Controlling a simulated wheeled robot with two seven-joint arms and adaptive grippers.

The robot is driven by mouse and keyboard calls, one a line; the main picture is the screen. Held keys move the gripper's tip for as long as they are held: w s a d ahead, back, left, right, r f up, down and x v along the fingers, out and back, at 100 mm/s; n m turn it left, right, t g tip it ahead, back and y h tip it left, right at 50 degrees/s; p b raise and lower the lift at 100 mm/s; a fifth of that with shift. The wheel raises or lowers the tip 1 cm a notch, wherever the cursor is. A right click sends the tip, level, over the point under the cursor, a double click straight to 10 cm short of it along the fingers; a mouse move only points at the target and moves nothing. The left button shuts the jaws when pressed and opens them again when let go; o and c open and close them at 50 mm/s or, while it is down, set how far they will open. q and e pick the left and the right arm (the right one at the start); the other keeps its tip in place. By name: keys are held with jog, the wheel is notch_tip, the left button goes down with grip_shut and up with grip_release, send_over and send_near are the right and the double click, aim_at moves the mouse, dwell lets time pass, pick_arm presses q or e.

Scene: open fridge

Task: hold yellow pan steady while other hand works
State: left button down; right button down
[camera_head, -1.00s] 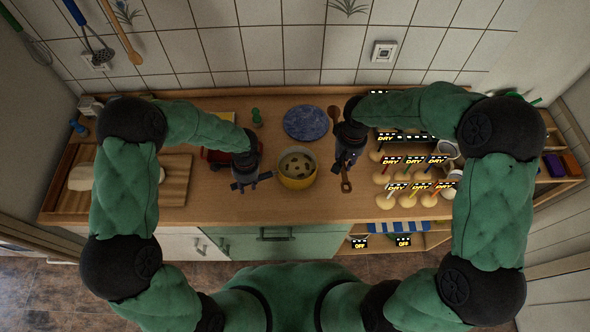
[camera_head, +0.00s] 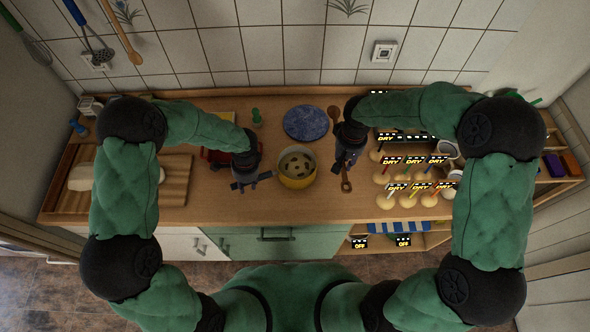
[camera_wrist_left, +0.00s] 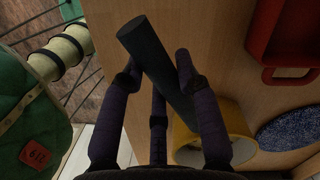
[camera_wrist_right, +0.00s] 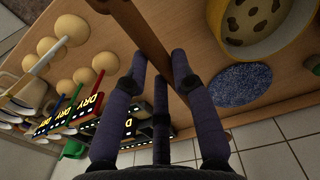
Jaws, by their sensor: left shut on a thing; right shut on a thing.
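The yellow pan (camera_head: 298,181) stands on the wooden counter, with brown pieces inside it. It also shows in the left wrist view (camera_wrist_left: 240,149) and in the right wrist view (camera_wrist_right: 296,45). My left gripper (camera_head: 262,178) is just left of the pan and shut on its dark handle (camera_wrist_left: 150,50). My right gripper (camera_head: 346,166) is right of the pan, shut on a wooden spoon (camera_wrist_right: 143,30). The spoon's lower end (camera_head: 346,187) hangs beside the pan, outside its rim. My right gripper hides the spoon's middle in the head view.
A blue speckled round mat (camera_head: 306,122) lies behind the pan. Several round-based objects with DRY labels (camera_head: 410,180) stand to the right. A red container (camera_wrist_left: 283,40) is to the left. A cutting board (camera_head: 176,182) lies further left. The counter's front is bare.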

jog(key=s+a+r+m+g+y, duration=0.5)
jog(key=a+r, duration=0.1)
jog(key=a, duration=0.1)
jog(key=w+a+r+m+g+y, duration=0.2)
jog(key=w+a+r+g+y, duration=0.2)
jog(key=a+r+y, duration=0.45)
notch_tip(320, 180, down, 11)
jog(key=d+h, duration=0.2)
jog(key=shift+s+d+r, duration=0.15)
jog(key=shift+d, duration=0.15)
dwell(0.5)
dwell(0.6)
jog(key=shift+d, duration=0.1)
